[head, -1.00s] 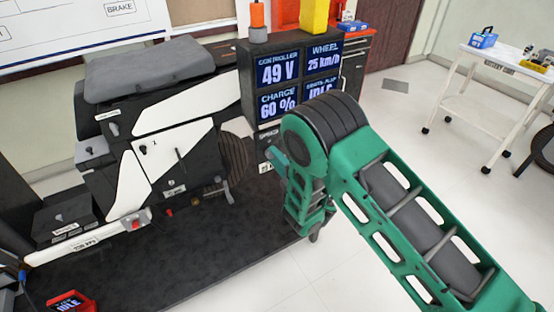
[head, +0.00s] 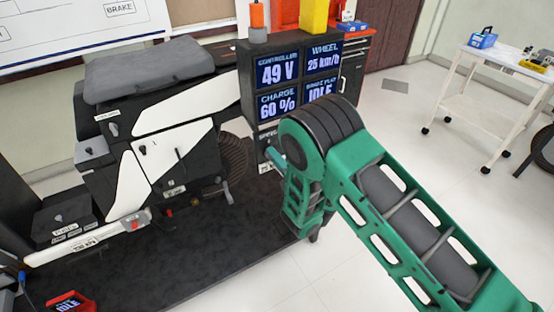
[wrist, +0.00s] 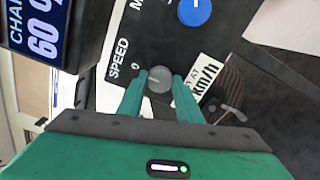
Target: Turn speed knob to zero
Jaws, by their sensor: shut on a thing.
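The speed knob (wrist: 159,80) is a small grey round knob on a dark panel, next to a SPEED label (wrist: 119,57), in the wrist view. My gripper (wrist: 160,88) is shut on the knob, with a green finger on either side of it. In the head view my green arm hides the knob and the fingertips. The readout screens (head: 299,79) on the dark cabinet show 49 V, wheel 25 km/h, charge 60 % and IDLE.
A blue knob (wrist: 194,11) sits near the speed knob. A white card reading km/h (wrist: 201,77) is close beside my right finger. The motorbike rig (head: 170,140) stands left of my arm. A white cart (head: 500,75) is at the right, with clear floor before it.

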